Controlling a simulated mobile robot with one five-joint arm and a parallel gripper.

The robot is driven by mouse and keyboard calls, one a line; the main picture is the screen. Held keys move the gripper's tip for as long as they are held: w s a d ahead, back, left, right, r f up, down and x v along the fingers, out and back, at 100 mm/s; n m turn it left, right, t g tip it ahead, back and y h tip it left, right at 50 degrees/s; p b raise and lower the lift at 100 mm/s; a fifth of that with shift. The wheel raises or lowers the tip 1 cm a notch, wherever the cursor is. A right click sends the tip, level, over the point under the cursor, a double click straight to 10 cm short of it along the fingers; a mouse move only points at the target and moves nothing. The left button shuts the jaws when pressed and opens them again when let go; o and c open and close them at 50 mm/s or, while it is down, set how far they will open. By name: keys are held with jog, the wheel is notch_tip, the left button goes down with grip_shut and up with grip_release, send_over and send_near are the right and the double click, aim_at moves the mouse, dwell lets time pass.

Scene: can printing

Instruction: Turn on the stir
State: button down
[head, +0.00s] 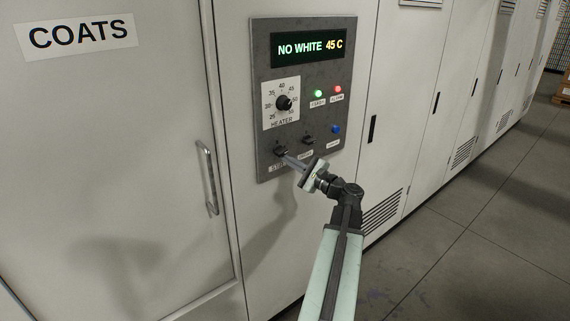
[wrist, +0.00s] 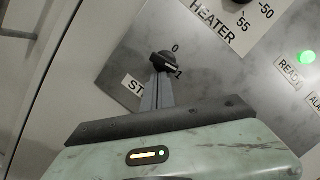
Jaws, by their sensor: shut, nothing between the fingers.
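The stir switch (head: 281,150) is a black rotary knob at the lower left of the grey control panel (head: 262,60). In the wrist view the stir knob (wrist: 166,62) has marks 0 above and 1 at its right, and its light pointer line lies towards the 1. Its label (wrist: 135,86) is partly hidden behind my fingers. My gripper (head: 288,156) is shut and empty, with its fingertips at the lower edge of the knob. In the wrist view the fingertips (wrist: 160,74) look against the knob or just in front of it; I cannot tell which.
The display (head: 308,48) reads "NO WHITE 45 C". The heater dial (head: 283,102) sits above the stir knob. Another black switch (head: 308,140) and a blue button (head: 336,129) are to the right.

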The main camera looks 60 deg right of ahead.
jog(key=f+b, duration=0.4)
jog(key=shift+w+d+f+b, duration=0.1)
jog(key=shift+d+f+b, duration=0.2)
jog(key=shift+f+b, duration=0.1)
jog(key=b, duration=0.1)
send_near(280, 166)
jog(key=s+a, duration=0.2)
jog(key=s, duration=0.2)
jog(key=shift+s+d+f, duration=0.2)
jog(key=shift+d, duration=0.05)
